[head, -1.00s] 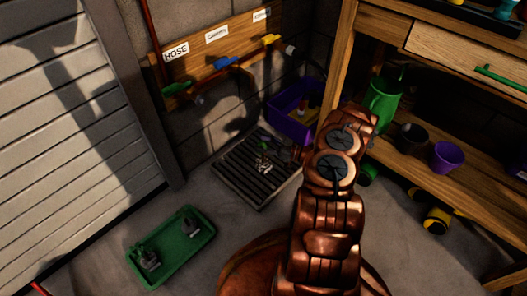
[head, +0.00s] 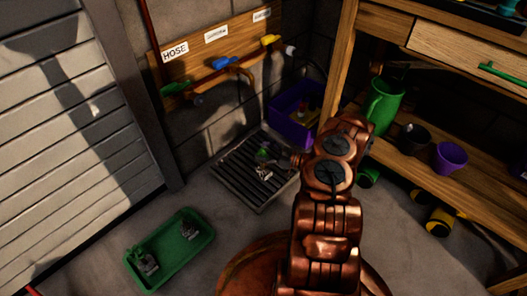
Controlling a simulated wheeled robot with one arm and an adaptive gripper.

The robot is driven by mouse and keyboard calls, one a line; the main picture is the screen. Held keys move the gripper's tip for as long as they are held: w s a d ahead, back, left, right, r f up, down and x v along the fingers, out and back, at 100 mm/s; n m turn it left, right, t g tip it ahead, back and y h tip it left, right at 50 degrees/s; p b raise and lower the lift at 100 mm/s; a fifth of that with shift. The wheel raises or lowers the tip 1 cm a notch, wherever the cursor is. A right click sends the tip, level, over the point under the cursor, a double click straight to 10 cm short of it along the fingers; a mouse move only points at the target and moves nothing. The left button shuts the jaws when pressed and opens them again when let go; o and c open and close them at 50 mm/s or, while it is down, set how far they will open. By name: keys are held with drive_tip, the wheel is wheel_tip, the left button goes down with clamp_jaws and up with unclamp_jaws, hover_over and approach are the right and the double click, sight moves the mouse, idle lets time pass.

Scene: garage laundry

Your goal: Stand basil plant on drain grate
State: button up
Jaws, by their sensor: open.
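The drain grate (head: 233,184) is a dark slatted square on the floor by the wall corner. A small plant (head: 262,155) with green on top and a grey and whitish lower part is on the grate, right of its middle. It looks like the basil plant, but it is too small and dark to tell whether it stands fully upright. My copper arm reaches toward the grate's right edge. A small copper part of it shows just right of the plant, apart from it in the picture.
A green tray (head: 170,270) with two small dark pots stands on the floor at lower left. A purple bin (head: 290,122) is behind the grate. Hose taps (head: 225,63) hang above. A wooden shelf unit (head: 400,160) with a green jug (head: 383,108) stands right.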

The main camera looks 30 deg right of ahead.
drive_tip(key=p+v, duration=0.5)
drive_tip(key=v, duration=0.7)
drive_tip(key=shift+s, duration=0.1)
idle(0.4)
